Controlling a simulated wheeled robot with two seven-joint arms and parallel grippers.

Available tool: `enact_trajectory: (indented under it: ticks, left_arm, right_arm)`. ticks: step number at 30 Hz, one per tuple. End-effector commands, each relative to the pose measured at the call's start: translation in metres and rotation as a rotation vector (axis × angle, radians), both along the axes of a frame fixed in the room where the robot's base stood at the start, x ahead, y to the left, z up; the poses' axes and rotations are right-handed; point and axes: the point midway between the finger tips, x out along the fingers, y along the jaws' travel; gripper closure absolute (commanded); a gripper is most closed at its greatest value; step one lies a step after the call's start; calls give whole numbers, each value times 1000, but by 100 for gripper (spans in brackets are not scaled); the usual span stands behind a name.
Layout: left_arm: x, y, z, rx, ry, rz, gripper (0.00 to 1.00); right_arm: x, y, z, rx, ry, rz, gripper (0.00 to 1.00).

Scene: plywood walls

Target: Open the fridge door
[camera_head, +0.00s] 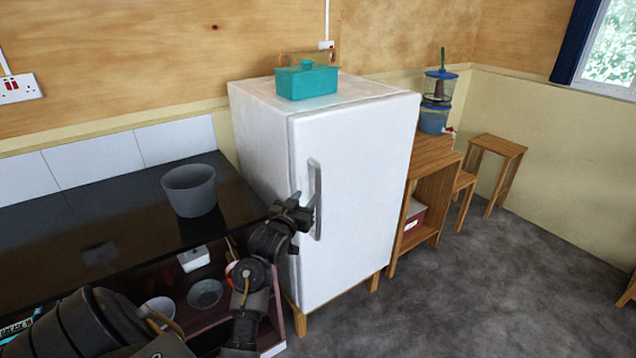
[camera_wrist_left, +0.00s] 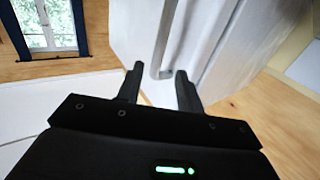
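The white fridge (camera_head: 355,190) stands on short wooden legs against the plywood wall, and its door is closed. A long vertical grey handle (camera_head: 316,198) runs along the left side of the door front. My left gripper (camera_head: 308,212) is at the handle's left side, around mid-height. In the left wrist view the two black fingers (camera_wrist_left: 160,88) are apart with a gap between them, and the handle (camera_wrist_left: 165,50) shows just beyond the gap. I cannot tell whether the fingers touch the handle. My right gripper is not in view.
A teal box (camera_head: 307,82) sits on the fridge top. A dark counter (camera_head: 110,225) with a grey pot (camera_head: 190,190) stands left of the fridge. A wooden cabinet (camera_head: 430,165) with a drink dispenser (camera_head: 436,105) and stools (camera_head: 497,150) are at right. The floor before the fridge is clear.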

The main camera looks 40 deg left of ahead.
Motion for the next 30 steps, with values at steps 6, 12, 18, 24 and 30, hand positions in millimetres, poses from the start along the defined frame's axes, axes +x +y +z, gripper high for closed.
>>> enact_trajectory:
  ticks: [6, 12, 18, 24, 30]
  left_arm:
    - [37, 11, 3, -4, 0, 0, 63]
    - [71, 21, 2, -3, 0, -1, 63]
    - [91, 28, 1, -2, 2, 1, 63]
    - [96, 30, 0, 0, 1, 1, 63]
    - [96, 29, 0, 0, 1, 0, 65]
  right_arm:
    - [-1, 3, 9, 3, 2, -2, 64]
    - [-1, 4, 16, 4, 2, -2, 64]
    - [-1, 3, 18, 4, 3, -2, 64]
    - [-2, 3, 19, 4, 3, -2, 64]
    - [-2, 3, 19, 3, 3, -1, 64]
